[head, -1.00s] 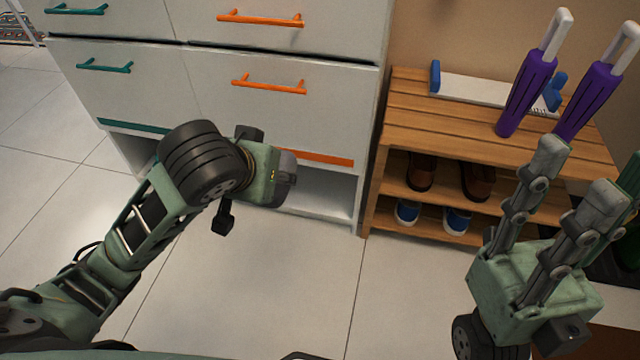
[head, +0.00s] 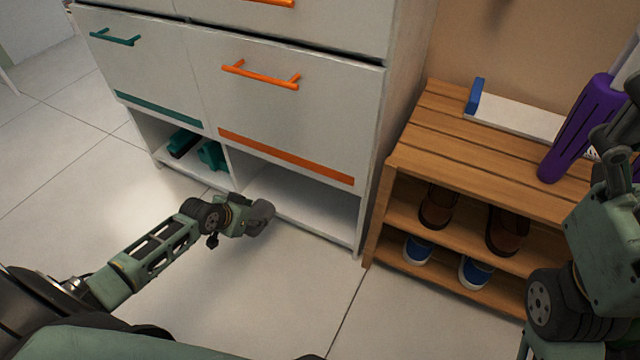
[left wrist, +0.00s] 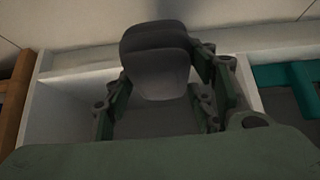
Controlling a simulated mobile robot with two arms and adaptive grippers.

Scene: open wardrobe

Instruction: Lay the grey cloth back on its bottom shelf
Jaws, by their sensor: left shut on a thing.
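My left gripper (head: 240,215) is shut on the grey cloth (head: 262,218), a rounded bundle. It is low, in front of the cabinet's open right-hand bottom compartment (head: 318,212), near the divider. In the left wrist view, the cloth (left wrist: 157,60) sits between the fingers of the gripper (left wrist: 165,85), with the white compartment behind it. I cannot tell whether the cloth touches the shelf. My right gripper (head: 612,150) is partly cut off at the right edge; its opening cannot be read.
Teal shoes (head: 210,155) fill part of the bottom compartment to the left. A wooden rack (head: 500,150) with brown shoes (head: 438,207) and blue shoes (head: 417,250) stands to the right. A purple object (head: 580,130) shows by my right gripper. The floor (head: 270,290) in front is clear.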

